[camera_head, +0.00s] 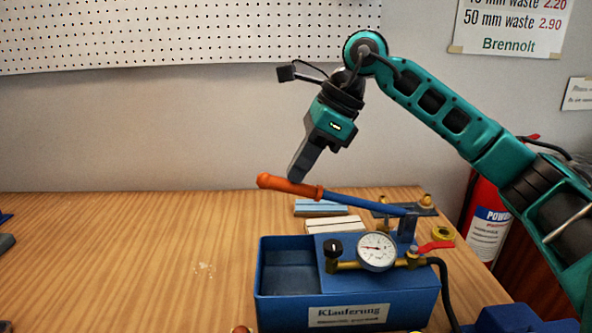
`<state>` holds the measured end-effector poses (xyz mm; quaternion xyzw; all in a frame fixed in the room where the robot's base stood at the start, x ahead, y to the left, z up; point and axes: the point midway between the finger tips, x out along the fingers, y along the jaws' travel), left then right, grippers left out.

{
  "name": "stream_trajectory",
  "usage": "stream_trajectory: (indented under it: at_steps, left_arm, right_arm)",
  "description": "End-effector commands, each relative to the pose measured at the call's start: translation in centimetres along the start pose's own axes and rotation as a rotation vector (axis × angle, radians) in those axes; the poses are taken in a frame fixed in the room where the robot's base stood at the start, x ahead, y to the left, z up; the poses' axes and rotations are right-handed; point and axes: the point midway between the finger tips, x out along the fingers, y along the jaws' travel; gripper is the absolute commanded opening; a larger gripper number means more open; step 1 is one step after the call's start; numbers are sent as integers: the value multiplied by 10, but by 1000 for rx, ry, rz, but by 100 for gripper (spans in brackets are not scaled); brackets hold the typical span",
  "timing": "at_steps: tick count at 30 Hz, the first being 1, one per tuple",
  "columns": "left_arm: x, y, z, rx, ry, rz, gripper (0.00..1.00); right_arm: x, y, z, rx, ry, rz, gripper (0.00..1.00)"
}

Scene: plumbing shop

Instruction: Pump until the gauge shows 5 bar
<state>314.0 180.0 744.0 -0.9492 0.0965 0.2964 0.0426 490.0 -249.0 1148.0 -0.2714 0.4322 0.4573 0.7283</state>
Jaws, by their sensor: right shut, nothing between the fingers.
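A blue test pump (348,290) with an open tank stands on the wooden bench. Its lever (365,204) slopes up to the left and ends in an orange grip (275,183). A round white gauge (376,251) faces me on the pump's front; its needle points to the left, but the numbers are too small to read. A red valve handle (436,246) sits to the right of the gauge. My right gripper (297,175) is shut and empty, its fingertips pointing down at the top of the orange grip, touching or just above it. My left gripper is not in view.
A red fire extinguisher (484,220) stands beyond the bench at right. The bench (130,260) is mostly clear at left.

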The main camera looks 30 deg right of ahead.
Motion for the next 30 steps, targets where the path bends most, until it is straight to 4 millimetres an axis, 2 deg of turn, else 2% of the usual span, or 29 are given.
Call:
stream_trajectory:
  at_steps: [1, 4, 8, 14, 20, 30]
  left_arm:
    - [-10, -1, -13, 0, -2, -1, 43]
    - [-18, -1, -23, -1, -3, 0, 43]
    - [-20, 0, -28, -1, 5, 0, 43]
    - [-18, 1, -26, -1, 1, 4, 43]
    - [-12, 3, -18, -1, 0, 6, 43]
    - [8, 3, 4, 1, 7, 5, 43]
  right_arm:
    - [-18, 0, 8, 0, -2, -1, 0]
    - [-34, 0, 13, 0, -2, -1, 0]
    - [-37, 0, 13, 0, -1, 0, 0]
    - [-35, 0, 12, 0, -1, -1, 0]
    - [-22, 0, 8, 0, -1, 1, 0]
    - [21, 0, -8, 1, 2, 2, 0]
